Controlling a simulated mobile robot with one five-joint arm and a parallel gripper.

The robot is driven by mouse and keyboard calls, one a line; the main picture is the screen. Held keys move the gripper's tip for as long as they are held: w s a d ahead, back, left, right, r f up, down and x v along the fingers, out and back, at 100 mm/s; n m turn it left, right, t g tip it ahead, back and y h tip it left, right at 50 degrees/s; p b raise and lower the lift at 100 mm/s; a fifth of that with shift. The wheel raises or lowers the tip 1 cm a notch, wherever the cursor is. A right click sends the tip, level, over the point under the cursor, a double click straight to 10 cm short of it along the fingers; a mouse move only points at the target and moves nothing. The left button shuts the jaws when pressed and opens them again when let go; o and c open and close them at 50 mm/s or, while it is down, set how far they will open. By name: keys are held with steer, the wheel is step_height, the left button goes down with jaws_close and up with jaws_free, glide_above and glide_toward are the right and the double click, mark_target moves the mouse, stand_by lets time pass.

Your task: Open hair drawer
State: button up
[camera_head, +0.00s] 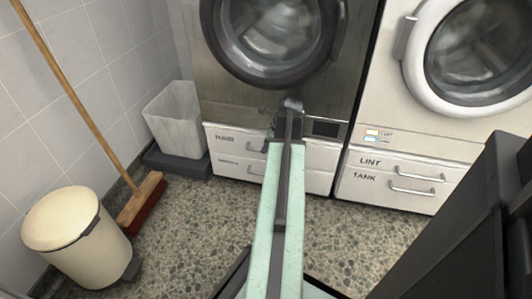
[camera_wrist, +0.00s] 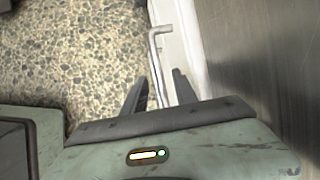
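The hair drawer (camera_head: 224,140) is the white upper drawer marked HAIR, under the dark steel machine, and looks shut. Its metal handle (camera_head: 252,148) shows left of my arm, which hides the rest. My gripper (camera_head: 268,127) is in front of this drawer. In the wrist view, my gripper (camera_wrist: 159,90) is open, with one dark finger on each side of a bent metal handle (camera_wrist: 154,60). The handle's bar runs between the fingers, with gaps on both sides. The white drawer front (camera_wrist: 183,35) lies just right of it.
A second drawer (camera_head: 228,166) sits directly below. LINT and TANK drawers (camera_head: 395,180) are at the right under a white machine. A grey bin (camera_head: 177,120), a broom (camera_head: 142,200) and a cream pedal bin (camera_head: 80,240) stand at the left. The pebbled floor (camera_head: 180,235) in front is clear.

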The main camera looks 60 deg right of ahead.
steer(key=b+x, duration=0.1)
steer(key=x, duration=0.1)
steer(key=shift+w+f, duration=0.1)
steer(key=shift+f, duration=0.3)
steer(key=shift+r, duration=0.15)
steer(key=shift+c, duration=0.3)
jaws_close()
steer(key=shift+d, duration=0.1)
stand_by(0.4)
